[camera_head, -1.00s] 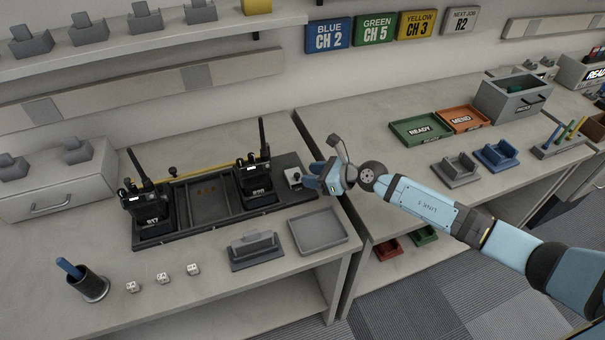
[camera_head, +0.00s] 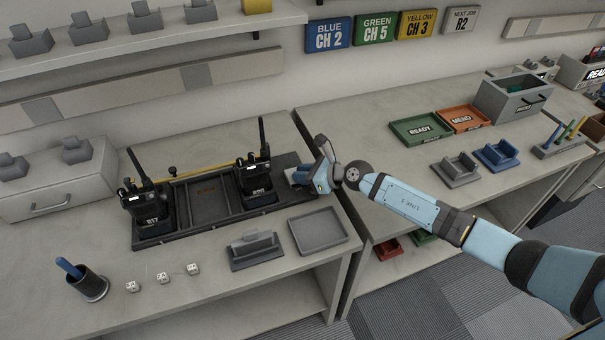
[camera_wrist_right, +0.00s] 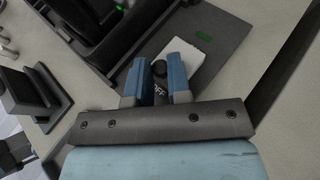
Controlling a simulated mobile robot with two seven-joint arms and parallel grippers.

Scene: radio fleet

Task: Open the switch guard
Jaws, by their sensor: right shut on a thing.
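The switch box is a small white block at the right end of the dark charging base (camera_head: 180,238). In the head view my right gripper (camera_head: 301,176) covers nearly all of it. In the right wrist view the white switch box (camera_wrist_right: 190,62) shows behind and beside the blue fingers. My right gripper (camera_wrist_right: 160,76) is shut on a small dark rounded part, the switch guard (camera_wrist_right: 159,68), between its fingertips. The guard's hinge and the switch are hidden, and I cannot tell how far the guard is raised. My left gripper is in neither view.
Two black radios stand in the base, one on the left (camera_head: 147,205) and one beside my right gripper (camera_head: 255,178). An empty grey tray (camera_head: 318,231) and a grey cradle (camera_head: 254,251) lie in front.

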